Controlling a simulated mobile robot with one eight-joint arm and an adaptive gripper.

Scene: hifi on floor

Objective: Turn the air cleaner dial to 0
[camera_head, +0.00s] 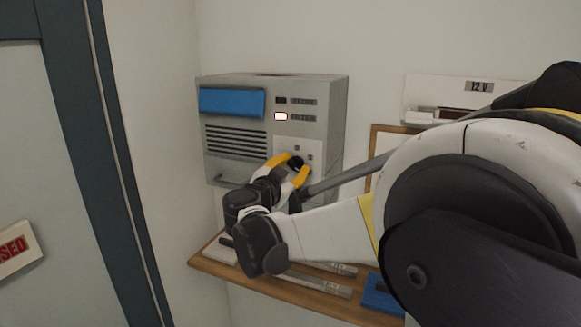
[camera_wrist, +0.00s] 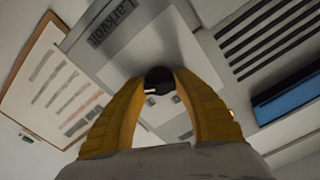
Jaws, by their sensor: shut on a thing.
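My gripper (camera_head: 296,166) is shut on the dial, with one finger on each side. The scale around the dial is mostly hidden or too small to read.
The wooden shelf (camera_head: 207,263) below holds several flat grey items and a blue object (camera_head: 380,294). A framed sheet (camera_wrist: 50,80) hangs beside the cleaner. A white "12 V" unit (camera_head: 440,90) is on the wall at right. A dark door frame (camera_head: 85,150) stands at left.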

